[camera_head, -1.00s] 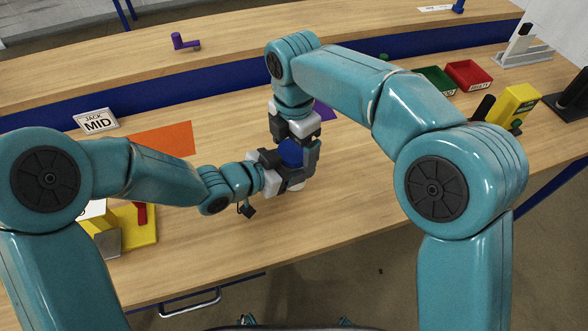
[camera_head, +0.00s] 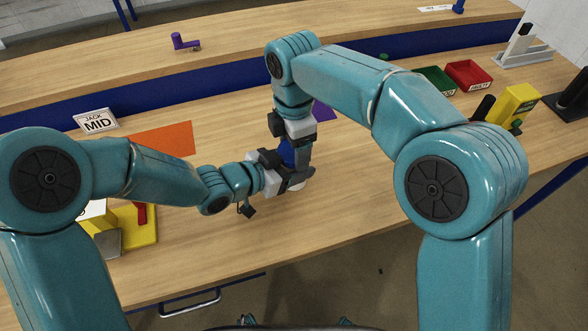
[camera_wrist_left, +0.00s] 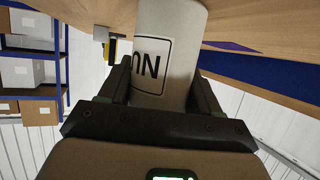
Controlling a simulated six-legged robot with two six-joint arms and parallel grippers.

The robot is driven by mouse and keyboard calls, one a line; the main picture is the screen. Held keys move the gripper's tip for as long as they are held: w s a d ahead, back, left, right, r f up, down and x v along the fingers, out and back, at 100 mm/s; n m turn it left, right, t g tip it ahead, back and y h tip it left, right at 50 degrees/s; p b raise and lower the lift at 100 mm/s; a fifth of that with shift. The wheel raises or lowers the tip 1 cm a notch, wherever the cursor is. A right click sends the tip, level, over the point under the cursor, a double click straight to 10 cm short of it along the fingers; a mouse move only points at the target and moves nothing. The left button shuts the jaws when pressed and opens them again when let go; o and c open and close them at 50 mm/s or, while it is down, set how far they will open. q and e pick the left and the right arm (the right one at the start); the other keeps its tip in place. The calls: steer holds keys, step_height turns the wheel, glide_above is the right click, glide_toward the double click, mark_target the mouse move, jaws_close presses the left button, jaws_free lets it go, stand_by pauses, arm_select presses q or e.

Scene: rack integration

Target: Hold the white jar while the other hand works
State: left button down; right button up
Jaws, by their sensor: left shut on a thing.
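My left gripper (camera_head: 290,176) is shut on the white jar (camera_head: 297,187), low over the table. The jar is mostly hidden behind the fingers in the head view. In the left wrist view the jar (camera_wrist_left: 172,40) stands between the two fingers, with a black-framed label on its side. A blue lid-like part (camera_head: 287,153) sits above the jar. My right gripper (camera_head: 294,154) points down from above with its fingers around the blue part. One finger covers much of it, so its grip cannot be told.
A green bin (camera_head: 437,82) and a red bin (camera_head: 468,75) stand at the back right beside a yellow device (camera_head: 514,108). An orange mat (camera_head: 162,139) and a "JACK MID" sign (camera_head: 96,121) lie to the left. The front table middle is clear.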

steer(key=o, duration=0.4)
steer(key=shift+c, duration=0.2)
steer(key=shift+r, duration=2.3)
steer(key=shift+r+n, duration=1.7)
steer(key=shift+r, duration=0.05)
steer(key=shift+c, duration=0.3)
